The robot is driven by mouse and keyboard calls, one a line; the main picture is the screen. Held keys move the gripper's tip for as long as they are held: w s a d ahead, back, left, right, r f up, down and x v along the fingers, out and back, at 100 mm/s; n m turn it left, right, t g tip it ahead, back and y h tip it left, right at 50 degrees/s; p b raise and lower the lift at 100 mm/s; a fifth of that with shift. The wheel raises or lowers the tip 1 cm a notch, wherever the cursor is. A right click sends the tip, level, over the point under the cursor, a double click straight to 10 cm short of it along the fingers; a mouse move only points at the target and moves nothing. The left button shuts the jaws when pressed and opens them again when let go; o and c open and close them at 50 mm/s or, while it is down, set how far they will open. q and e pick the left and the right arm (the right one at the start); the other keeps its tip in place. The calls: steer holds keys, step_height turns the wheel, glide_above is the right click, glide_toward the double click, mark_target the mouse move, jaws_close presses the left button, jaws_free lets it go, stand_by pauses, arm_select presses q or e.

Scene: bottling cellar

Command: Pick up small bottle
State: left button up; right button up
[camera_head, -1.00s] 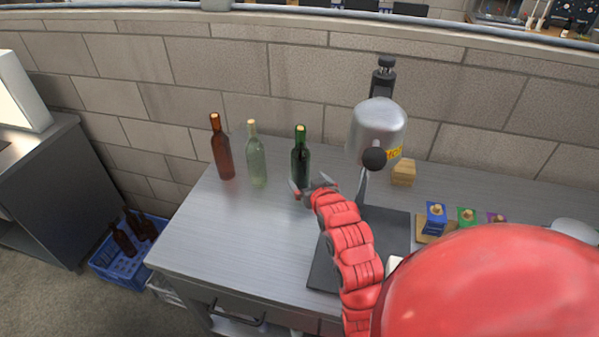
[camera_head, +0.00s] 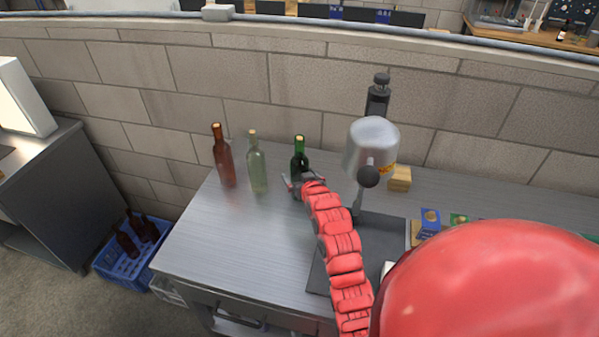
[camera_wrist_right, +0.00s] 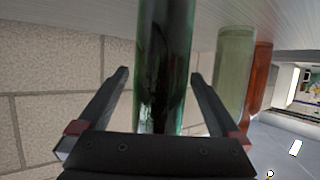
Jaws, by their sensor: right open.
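In the right wrist view the dark green bottle (camera_wrist_right: 164,60) stands between the two open fingers of the gripper (camera_wrist_right: 160,76), with a gap visible on the left side. A pale green clear bottle (camera_head: 257,168) and a brown bottle (camera_head: 224,163) stand to its left. My left gripper is not in view.
A silver machine head (camera_head: 370,145) on a stand is close right of the green bottle. A wooden block (camera_head: 400,178) and small boxes (camera_head: 430,222) lie farther right. The brick wall is behind. The worktop's front left (camera_head: 225,235) is clear. A blue crate (camera_head: 128,262) holds bottles on the floor.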

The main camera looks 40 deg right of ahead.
steer(key=shift+f, duration=0.1)
jaws_close()
stand_by(0.5)
